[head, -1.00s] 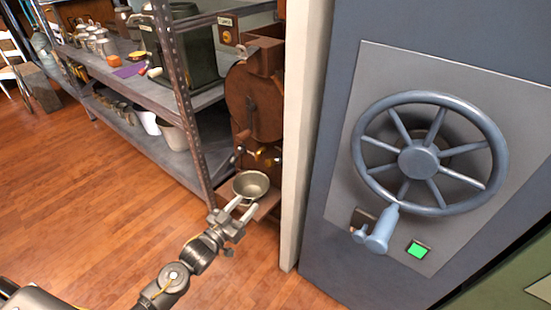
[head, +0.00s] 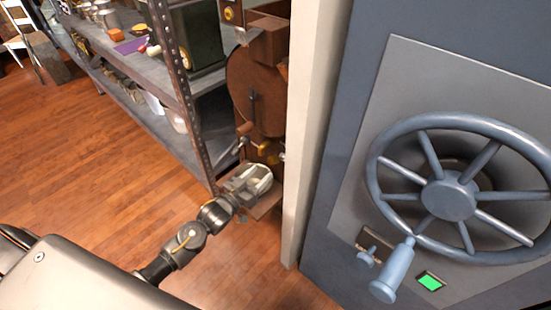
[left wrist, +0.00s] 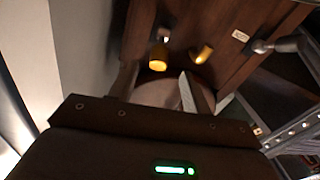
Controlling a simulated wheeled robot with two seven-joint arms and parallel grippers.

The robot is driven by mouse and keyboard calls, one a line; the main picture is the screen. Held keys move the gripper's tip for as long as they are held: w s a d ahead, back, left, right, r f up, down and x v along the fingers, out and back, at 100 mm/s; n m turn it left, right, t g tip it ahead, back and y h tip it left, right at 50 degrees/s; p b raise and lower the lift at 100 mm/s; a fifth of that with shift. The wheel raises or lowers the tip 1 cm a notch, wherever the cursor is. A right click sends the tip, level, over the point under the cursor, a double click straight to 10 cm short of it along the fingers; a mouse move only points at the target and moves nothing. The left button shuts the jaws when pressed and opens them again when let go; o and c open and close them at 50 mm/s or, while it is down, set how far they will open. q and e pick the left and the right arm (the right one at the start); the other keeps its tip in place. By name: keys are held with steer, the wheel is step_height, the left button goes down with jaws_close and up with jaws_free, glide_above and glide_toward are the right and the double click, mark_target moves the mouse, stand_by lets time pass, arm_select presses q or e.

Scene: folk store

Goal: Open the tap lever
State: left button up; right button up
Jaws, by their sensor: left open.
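The brown machine (head: 257,95) has brass-coloured tap parts on its lower front (head: 268,151); which part is the lever is too small to tell. My left gripper (head: 260,178) is open, just below and in front of these parts, over the small tray (head: 266,205). In the left wrist view two yellow tap ends, a left one (left wrist: 158,57) and a right one (left wrist: 203,54), show beyond the fingers, apart from them. A grey round-ended handle (left wrist: 263,47) sits to their right. The metal bowl is mostly or fully hidden by the gripper. My right gripper is not in view.
A metal shelf (head: 180,90) with pots and jars stands left of the machine. A pale wall edge (head: 308,130) and a grey safe-like door with a spoked wheel (head: 448,198) stand close on the right. The wooden floor (head: 70,160) is clear.

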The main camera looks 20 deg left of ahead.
mark_target(275, 160)
arm_select(q)
steer(key=b+x, duration=0.1)
steer(key=x, duration=0.7)
steer(key=shift+w+d, duration=0.25)
steer(key=shift+w, duration=0.25)
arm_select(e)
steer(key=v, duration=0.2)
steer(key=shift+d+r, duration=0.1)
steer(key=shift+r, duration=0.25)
arm_select(q)
steer(key=shift+c, duration=0.2)
jaws_close()
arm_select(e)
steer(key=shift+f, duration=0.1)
